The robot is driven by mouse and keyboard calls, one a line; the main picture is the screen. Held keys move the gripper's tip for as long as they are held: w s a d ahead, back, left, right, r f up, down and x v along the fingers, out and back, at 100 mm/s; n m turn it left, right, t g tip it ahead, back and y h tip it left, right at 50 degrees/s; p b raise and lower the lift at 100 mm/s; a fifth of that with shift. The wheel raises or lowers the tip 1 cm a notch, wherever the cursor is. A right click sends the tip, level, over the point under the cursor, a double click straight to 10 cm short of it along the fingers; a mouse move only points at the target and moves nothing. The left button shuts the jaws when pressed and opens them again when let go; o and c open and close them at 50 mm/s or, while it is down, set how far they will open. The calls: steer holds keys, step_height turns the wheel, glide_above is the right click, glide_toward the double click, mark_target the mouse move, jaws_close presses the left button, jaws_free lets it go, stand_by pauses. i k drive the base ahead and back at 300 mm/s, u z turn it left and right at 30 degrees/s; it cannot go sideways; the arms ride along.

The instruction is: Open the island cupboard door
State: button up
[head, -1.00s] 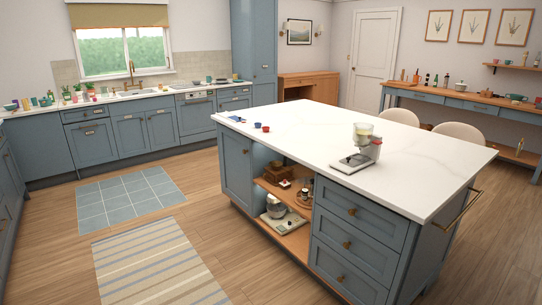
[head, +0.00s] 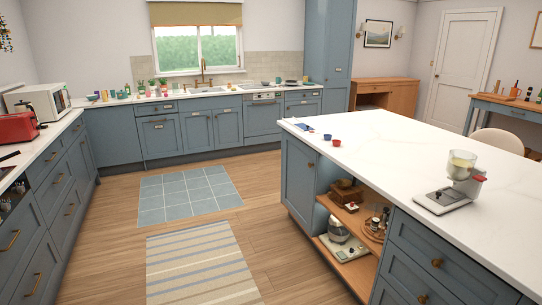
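The island (head: 400,140) has a white marble top and blue-grey sides and stands at the right in the head view. Its cupboard door (head: 298,182) is the blue-grey panel at the island's left end, beside the open shelves, and it looks closed. A small round brass knob (head: 311,164) sits near its upper right edge. My gripper is not in view.
Open shelves (head: 352,252) right of the door hold a mixer, a box and jars. A drawer stack (head: 436,262) is further right. A blender-like appliance (head: 456,182) and small cups stand on the island. Floor left of the island is clear, with a tiled mat (head: 188,194) and striped rug (head: 200,265).

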mark_target(299, 159)
steer(key=u, duration=0.45)
steer(key=i, duration=1.55)
steer(key=u, duration=0.55)
steer(key=i, duration=1.65)
steer(key=u, duration=0.2)
